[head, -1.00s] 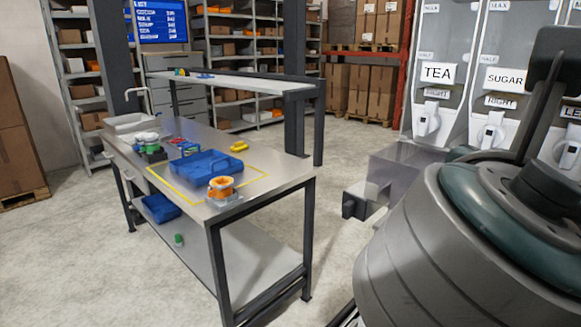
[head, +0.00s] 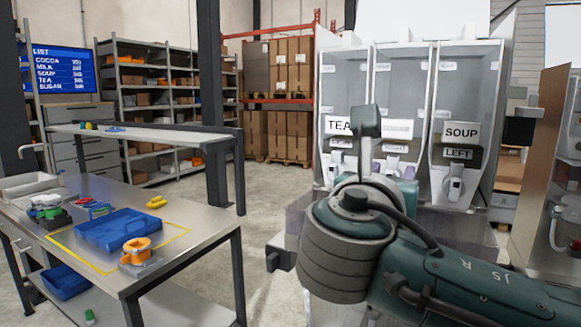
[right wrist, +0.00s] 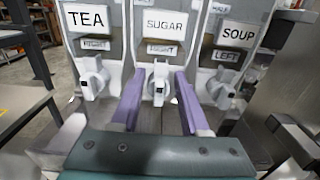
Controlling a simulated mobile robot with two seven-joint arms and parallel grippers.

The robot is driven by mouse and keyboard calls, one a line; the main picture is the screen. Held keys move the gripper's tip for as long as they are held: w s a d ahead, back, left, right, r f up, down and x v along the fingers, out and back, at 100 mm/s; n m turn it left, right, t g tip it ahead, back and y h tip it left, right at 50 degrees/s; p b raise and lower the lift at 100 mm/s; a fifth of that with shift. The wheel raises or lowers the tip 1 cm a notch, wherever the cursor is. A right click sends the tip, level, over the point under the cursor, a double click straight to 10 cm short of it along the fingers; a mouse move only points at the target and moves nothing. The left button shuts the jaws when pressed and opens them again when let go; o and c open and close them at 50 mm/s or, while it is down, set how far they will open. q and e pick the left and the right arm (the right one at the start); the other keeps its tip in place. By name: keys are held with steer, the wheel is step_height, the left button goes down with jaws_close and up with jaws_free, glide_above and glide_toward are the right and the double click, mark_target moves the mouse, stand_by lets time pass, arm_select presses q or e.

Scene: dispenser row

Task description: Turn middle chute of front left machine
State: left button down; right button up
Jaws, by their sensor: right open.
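The front left machine (head: 405,85) has three clear bins labelled TEA, SUGAR and SOUP. Its middle chute (right wrist: 159,83), a white spout with a knob under the SUGAR and RIGHT labels, shows in the right wrist view. My right gripper (right wrist: 160,74) is open, its two purple fingers on either side of that chute; I cannot tell whether they touch it. In the head view my right arm covers much of the middle chute, and the purple fingers (head: 397,169) show behind it. The TEA chute (right wrist: 91,78) is at left and the SOUP chute (right wrist: 221,88) at right. My left gripper is out of view.
A steel table (head: 190,219) at left holds a blue tray (head: 118,230) and an orange-topped item (head: 137,250). A list screen (head: 62,70) stands behind. Another machine (head: 562,190) is at the right edge. Floor between table and machine is clear.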

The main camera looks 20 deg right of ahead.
steer(key=shift+c, duration=0.2)
jaws_close()
